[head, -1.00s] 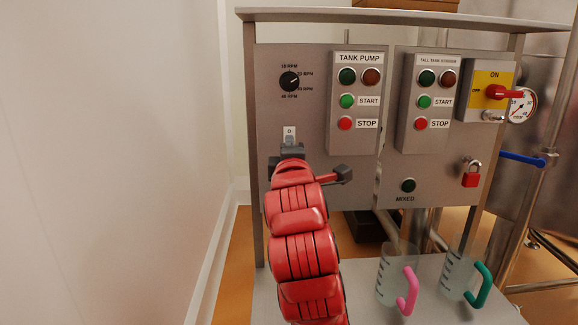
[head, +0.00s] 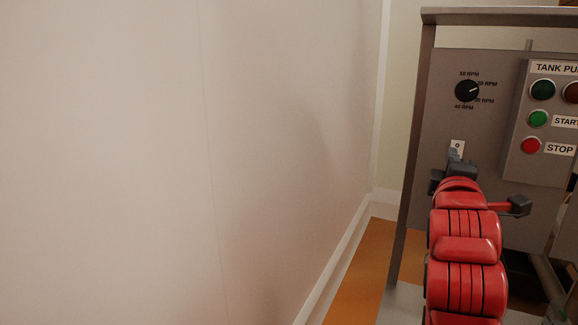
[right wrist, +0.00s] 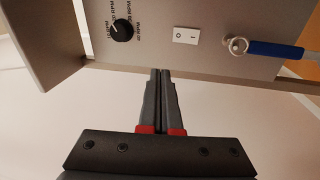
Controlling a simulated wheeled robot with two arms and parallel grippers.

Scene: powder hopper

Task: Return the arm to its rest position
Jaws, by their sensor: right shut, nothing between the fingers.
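My right arm (head: 465,240), red with dark seams, reaches up from the bottom right of the head view. Its dark gripper (head: 454,158) is in front of the grey control panel (head: 440,120), just below the label marked 0. In the right wrist view the two grey fingers of the gripper (right wrist: 161,75) are together with nothing between them. Their tips look apart from the white rocker switch (right wrist: 187,36), which sits above and to the right in that view. My left gripper is not in view.
A pale wall (head: 200,150) fills the left of the head view. The speed dial (head: 467,91) is above my gripper and the tank pump box (head: 520,130) is to its right, cut by the edge. A blue-handled part (right wrist: 272,50) shows in the right wrist view.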

